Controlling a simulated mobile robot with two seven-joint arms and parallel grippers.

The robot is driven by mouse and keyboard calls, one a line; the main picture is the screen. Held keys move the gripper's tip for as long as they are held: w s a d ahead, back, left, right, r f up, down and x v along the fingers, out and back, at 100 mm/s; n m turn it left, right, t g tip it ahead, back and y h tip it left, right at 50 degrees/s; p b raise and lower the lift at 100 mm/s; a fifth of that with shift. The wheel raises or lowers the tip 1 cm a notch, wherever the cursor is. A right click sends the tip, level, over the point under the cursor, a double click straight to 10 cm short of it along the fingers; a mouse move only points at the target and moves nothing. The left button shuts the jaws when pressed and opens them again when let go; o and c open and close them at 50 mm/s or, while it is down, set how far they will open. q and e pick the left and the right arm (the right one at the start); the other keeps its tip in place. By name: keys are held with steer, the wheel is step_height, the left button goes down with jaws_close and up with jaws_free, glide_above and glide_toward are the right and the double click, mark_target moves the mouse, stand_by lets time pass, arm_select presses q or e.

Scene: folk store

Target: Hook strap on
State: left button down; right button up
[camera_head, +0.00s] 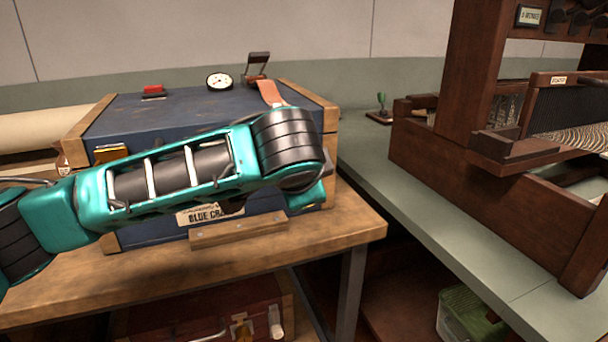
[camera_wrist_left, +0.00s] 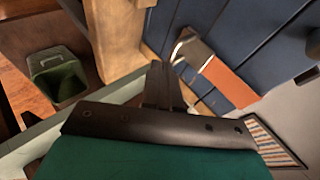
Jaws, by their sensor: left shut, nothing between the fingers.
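The blue crate (camera_head: 190,108) with wooden corners stands on a wooden table. An orange strap (camera_head: 271,92) lies at the right of its lid; its lower part is hidden by my left arm. In the left wrist view the strap (camera_wrist_left: 230,82) hangs over blue boards and ends in a metal loop (camera_wrist_left: 187,44). My left gripper (camera_wrist_left: 160,72) is shut and empty, its fingertips close to the loop; I cannot tell whether they touch. In the head view its fingers are hidden behind the wrist. No catch for the loop can be made out. My right gripper is not in view.
A black lever-like bracket (camera_head: 257,66), a round dial (camera_head: 219,81) and a red block (camera_head: 153,91) are at the crate's back. A wooden loom (camera_head: 470,160) stands on the grey-green bench (camera_head: 400,205) to the right. A green bin (camera_head: 468,315) sits low.

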arm_select(q)
steer(key=shift+w+a+f, duration=0.1)
steer(key=shift+w+f, duration=0.1)
stand_by(0.4)
steer(key=p+v, duration=0.3)
steer(key=v, duration=1)
steer(key=shift+w, duration=0.15)
